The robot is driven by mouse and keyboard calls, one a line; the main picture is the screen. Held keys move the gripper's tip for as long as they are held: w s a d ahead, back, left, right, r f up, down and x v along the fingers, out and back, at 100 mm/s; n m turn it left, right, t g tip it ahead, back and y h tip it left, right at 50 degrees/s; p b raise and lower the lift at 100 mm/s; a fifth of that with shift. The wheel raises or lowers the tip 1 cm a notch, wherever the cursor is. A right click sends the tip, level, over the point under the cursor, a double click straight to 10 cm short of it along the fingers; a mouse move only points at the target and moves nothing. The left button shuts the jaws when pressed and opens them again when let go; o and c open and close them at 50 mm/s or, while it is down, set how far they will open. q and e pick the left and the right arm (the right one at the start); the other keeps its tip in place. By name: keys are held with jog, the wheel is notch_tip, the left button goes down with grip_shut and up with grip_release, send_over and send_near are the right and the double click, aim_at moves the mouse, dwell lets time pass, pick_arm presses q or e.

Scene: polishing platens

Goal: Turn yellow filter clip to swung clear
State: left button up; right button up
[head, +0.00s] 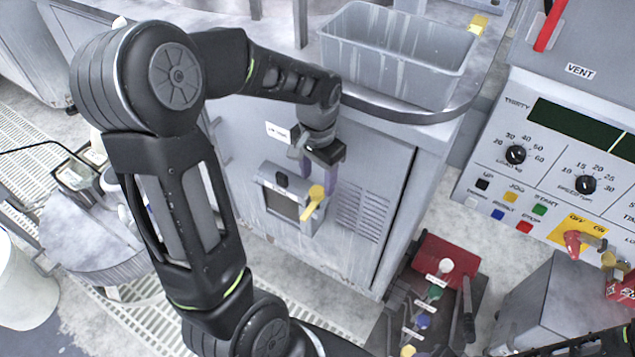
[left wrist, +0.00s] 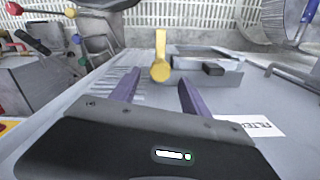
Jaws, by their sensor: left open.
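The yellow filter clip (head: 313,200) sits at the right side of a small grey framed box on the front of the grey cabinet. In the head view its lever slants down and left from a round end. It also shows in the left wrist view (left wrist: 160,68), beyond my fingertips and roughly between them. My left gripper (head: 318,172) is open, with its purple fingers just above the clip; I see no contact. The fingers also show in the left wrist view (left wrist: 158,90). My right gripper is not seen.
A grey bin (head: 395,55) stands on the cabinet top. A control panel (head: 560,150) with knobs and buttons is at right. A red block with coloured knobs (head: 447,262) stands low in front. A round metal table (head: 105,240) is at left.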

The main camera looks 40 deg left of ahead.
aim_at(317, 191)
pick_arm(q)
notch_tip(317, 191, up, 4)
jog(key=shift+r, duration=0.15)
jog(key=shift+s, duration=0.1)
dwell(0.5)
